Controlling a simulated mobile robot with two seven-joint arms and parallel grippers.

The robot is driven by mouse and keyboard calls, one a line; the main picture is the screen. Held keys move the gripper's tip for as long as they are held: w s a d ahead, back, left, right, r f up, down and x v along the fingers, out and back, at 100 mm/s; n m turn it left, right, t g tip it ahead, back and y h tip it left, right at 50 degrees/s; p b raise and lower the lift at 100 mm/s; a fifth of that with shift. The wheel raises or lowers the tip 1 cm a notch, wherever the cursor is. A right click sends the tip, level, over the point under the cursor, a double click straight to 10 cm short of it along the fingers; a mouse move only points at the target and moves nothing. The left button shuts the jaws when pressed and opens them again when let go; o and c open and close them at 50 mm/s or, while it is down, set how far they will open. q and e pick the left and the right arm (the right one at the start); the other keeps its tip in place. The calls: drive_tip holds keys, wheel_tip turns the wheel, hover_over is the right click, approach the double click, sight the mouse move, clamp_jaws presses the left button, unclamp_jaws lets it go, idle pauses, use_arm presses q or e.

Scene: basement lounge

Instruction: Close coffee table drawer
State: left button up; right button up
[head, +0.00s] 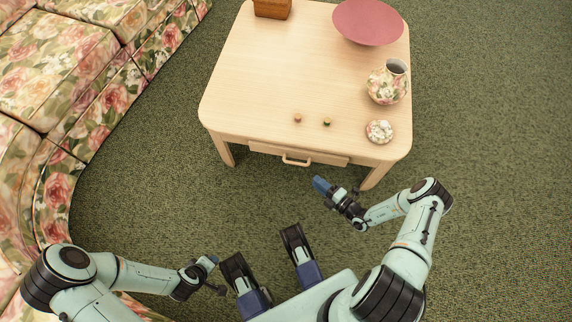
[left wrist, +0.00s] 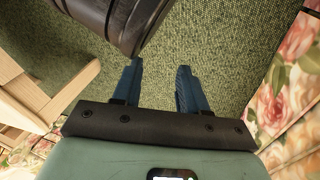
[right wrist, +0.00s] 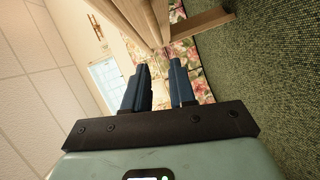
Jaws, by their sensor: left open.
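The light wood coffee table (head: 265,75) stands ahead of me. Its drawer (head: 270,149) is in the near side, with a pale bar handle (head: 297,162). The drawer front seems to stand out slightly from the table, but how far is hard to tell. My right gripper (head: 319,183) is just below and right of the handle, apart from it. In the right wrist view its fingers (right wrist: 160,72) are apart and empty, with table wood (right wrist: 148,18) beyond. My left gripper (head: 212,261) is low at left, away from the table, and its fingers (left wrist: 158,75) are open and empty.
On the tabletop are a pink bowl (head: 368,22), a floral vase (head: 386,86), a floral dish (head: 380,131), a wooden box (head: 272,8) and two small knobs (head: 298,118). A floral sofa (head: 60,75) lines the left. Green carpet is clear at right.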

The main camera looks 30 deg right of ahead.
sight(295, 162)
use_arm(q)
drive_tip(key=s+f+g+b, duration=0.2)
drive_tip(key=s+f, duration=0.3)
drive_tip(key=s, duration=0.1)
drive_tip(key=shift+a+b, duration=0.4)
use_arm(e)
drive_tip(key=x, duration=1.3)
drive_tip(key=shift+w+d+r, duration=0.1)
drive_tip(key=shift+w+d, duration=0.05)
drive_tip(key=shift+d, duration=0.1)
use_arm(q)
drive_tip(key=shift+r, duration=0.1)
use_arm(e)
clamp_jaws()
